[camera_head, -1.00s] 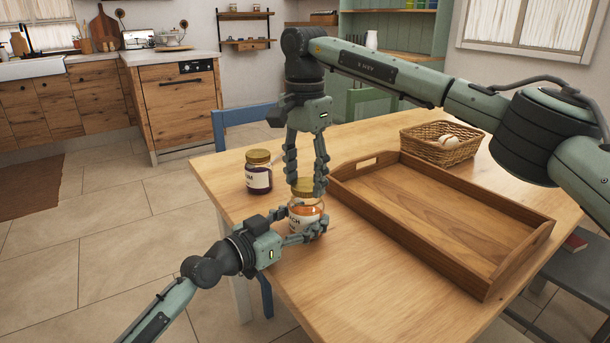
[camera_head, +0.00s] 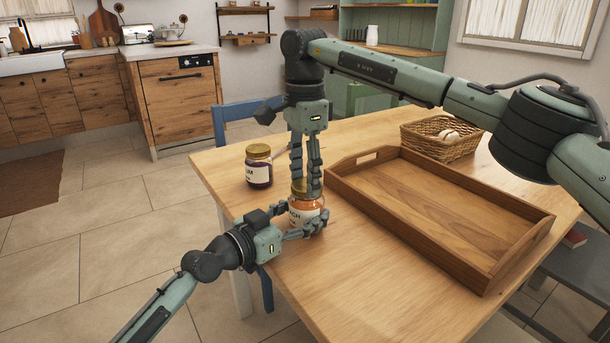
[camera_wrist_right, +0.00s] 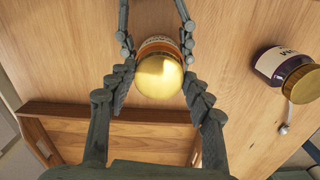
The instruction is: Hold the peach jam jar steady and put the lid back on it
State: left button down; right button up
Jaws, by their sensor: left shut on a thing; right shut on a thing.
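The peach jam jar (camera_head: 305,211), glass with orange contents and a white label, stands upright on the table's near left part. My left gripper (camera_head: 309,224) is shut around its body from the side. My right gripper (camera_head: 306,189) points down from above and is shut on the gold lid (camera_head: 299,187). The lid is over the jar's mouth and looks level; the fingers hide part of its edge, and I cannot tell if it is seated. In the right wrist view the lid (camera_wrist_right: 159,76) lies between my right fingertips, covering the jar's mouth.
A dark plum jam jar (camera_head: 259,170) with a gold lid stands behind and left. A spoon (camera_wrist_right: 286,127) lies beside it. A wooden tray (camera_head: 440,210) fills the table's right side, close to the peach jar; a wicker basket (camera_head: 428,148) with eggs stands behind it.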

jog(key=m, duration=0.5)
jog(key=shift+w, duration=0.1)
jog(key=m, duration=0.8)
jog(key=shift+w, duration=0.15)
jog(key=m, duration=0.4)
jog(key=shift+d, duration=0.1)
jog(key=o, duration=0.8)
notch_tip(320, 180, up, 12)
